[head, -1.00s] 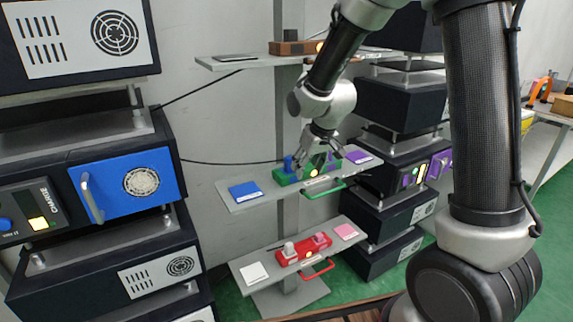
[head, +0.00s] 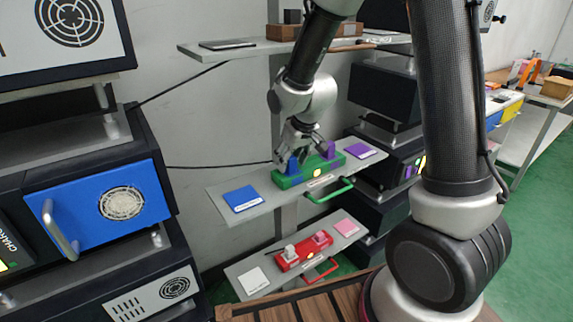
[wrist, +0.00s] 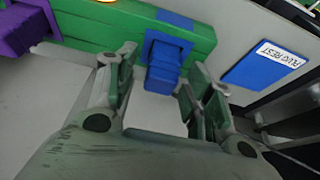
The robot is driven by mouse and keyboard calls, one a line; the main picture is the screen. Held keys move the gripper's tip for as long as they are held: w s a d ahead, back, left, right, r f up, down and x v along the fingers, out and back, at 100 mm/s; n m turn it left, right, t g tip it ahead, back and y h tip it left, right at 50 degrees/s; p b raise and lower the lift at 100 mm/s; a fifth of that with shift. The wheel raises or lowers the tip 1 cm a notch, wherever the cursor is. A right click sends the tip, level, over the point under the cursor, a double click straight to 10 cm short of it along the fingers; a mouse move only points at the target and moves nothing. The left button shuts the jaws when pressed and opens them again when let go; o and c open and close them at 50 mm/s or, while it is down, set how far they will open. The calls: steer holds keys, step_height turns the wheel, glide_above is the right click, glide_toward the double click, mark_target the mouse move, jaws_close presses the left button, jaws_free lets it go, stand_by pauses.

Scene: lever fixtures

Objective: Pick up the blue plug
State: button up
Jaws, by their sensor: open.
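The blue plug (head: 293,164) stands in the left part of the green holder (head: 318,180) on the middle shelf. In the wrist view the blue plug (wrist: 163,66) shows between my open fingers, near their tips, with the green holder (wrist: 90,24) behind it. My gripper (head: 300,150) is at the plug in the head view and partly covers it. My gripper (wrist: 155,85) is open, and I cannot tell whether a finger touches the plug. A purple plug (head: 327,149) stands in the right part of the holder; it also shows in the wrist view (wrist: 22,28).
A blue rest pad (head: 242,198) lies left of the holder and a purple pad (head: 358,149) lies right of it. A green handle (head: 331,191) juts from the holder's front. A lower shelf bears a red holder (head: 304,252). An upper shelf (head: 215,50) is above.

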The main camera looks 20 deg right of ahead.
steer(key=c, duration=1.1)
steer(key=shift+r, duration=0.15)
